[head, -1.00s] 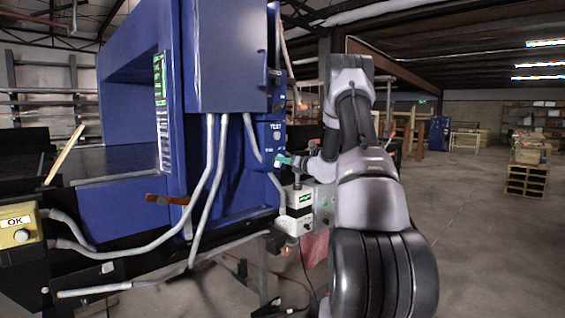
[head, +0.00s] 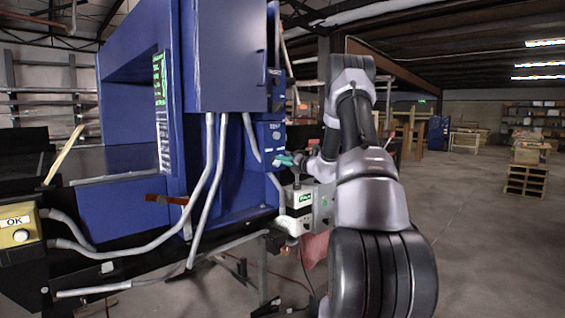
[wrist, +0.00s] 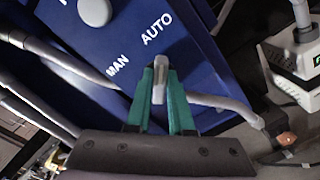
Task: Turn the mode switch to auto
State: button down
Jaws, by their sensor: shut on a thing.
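The blue control box (head: 269,138) sits on the side of the blue machine. In the wrist view the blue panel (wrist: 192,62) carries the white labels MAN (wrist: 117,65) and AUTO (wrist: 157,32). The mode switch is a small grey lever (wrist: 160,68) below these labels. My gripper (wrist: 160,88) is shut on this lever, a teal finger on each side; it also shows at the box in the head view (head: 283,160). The lever's visible end points up in the wrist view, towards AUTO and to the right of MAN.
A white round button (wrist: 95,11) is on the same panel, above MAN. Grey conduits (head: 212,180) run down the machine. A grey and white device (head: 299,208) stands below my gripper. A yellow OK box (head: 17,233) is at far left. Open floor lies at right.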

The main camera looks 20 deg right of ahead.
jog(key=shift+f, duration=0.1)
jog(key=c, duration=0.8)
grip_release()
jog(key=v, duration=1)
jog(key=shift+s, duration=0.4)
jog(key=shift+d, duration=0.2)
